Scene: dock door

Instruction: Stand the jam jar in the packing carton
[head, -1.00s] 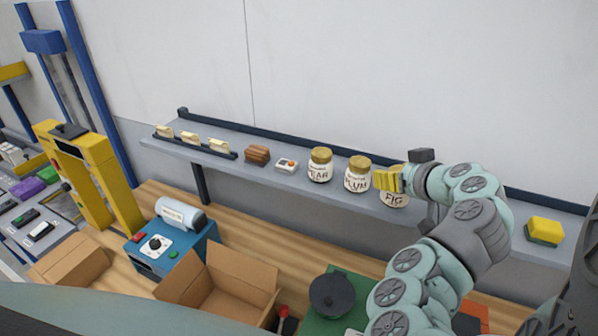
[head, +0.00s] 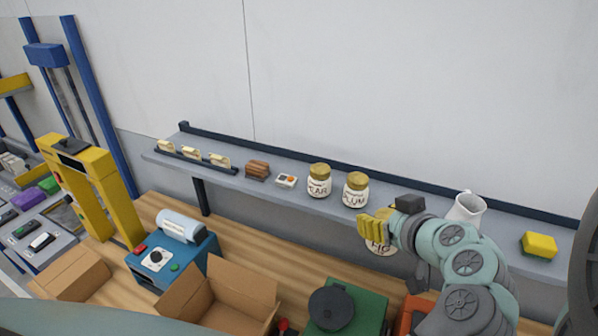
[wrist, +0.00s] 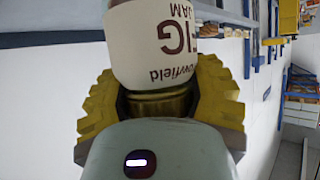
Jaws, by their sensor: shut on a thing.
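The jam jar (head: 380,248) has a white label with FIG on it, and its body hangs roughly upright below my gripper (head: 375,227) in front of the shelf. In the wrist view my gripper (wrist: 160,98) has its yellow fingers shut around the gold lid of the fig jar (wrist: 152,45). My fingers hide the lid in the head view. An open brown carton (head: 240,314) stands on the bench at the lower left of the jar, flaps up. Its inside is only partly seen. A second brown carton (head: 72,273) is farther left.
On the shelf (head: 290,200) stand a pear jar (head: 319,181), a plum jar (head: 355,190), a white jug (head: 466,208) and a yellow sponge (head: 538,245). A blue machine (head: 172,255) is behind the open carton. A dark pan (head: 331,308) on a green mat is right of it.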

